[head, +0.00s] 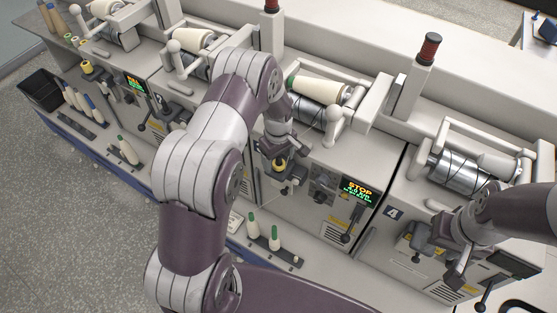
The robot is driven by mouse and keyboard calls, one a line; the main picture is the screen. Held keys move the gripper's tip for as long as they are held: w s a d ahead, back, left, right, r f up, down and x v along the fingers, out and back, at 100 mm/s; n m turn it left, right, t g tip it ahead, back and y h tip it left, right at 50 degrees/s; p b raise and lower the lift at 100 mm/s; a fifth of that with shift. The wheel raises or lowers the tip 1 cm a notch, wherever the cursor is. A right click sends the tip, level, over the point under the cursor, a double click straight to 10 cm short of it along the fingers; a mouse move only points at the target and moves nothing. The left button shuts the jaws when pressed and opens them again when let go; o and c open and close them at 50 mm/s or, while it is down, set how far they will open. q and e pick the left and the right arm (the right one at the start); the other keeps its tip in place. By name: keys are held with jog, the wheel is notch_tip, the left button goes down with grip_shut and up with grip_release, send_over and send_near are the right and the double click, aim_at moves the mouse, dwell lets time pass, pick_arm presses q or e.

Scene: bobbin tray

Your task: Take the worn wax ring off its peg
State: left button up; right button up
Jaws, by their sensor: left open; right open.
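A yellow wax ring (280,165) sits on a dark holder at the front of the middle winding unit. The peg under it is mostly hidden, and I cannot tell how worn the ring is. My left gripper (279,153) points down just over this ring and is open. Its fingers are small and dark here, so I cannot tell whether they touch the ring. My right gripper (486,270) is open and empty in front of the right unit, well away from the ring.
A lit STOP display (358,190) and a lever stand right of the ring. Green-tipped bobbins (274,237) stand on a lower rail. Another yellow ring (87,67) is on the far left unit. A black bin (40,89) is at the left end. Red-topped posts (427,48) rise behind.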

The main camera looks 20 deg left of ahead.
pick_arm(q)
jog(key=shift+f, duration=0.3)
jog(key=shift+r, duration=0.1)
jog(key=c, duration=1.1)
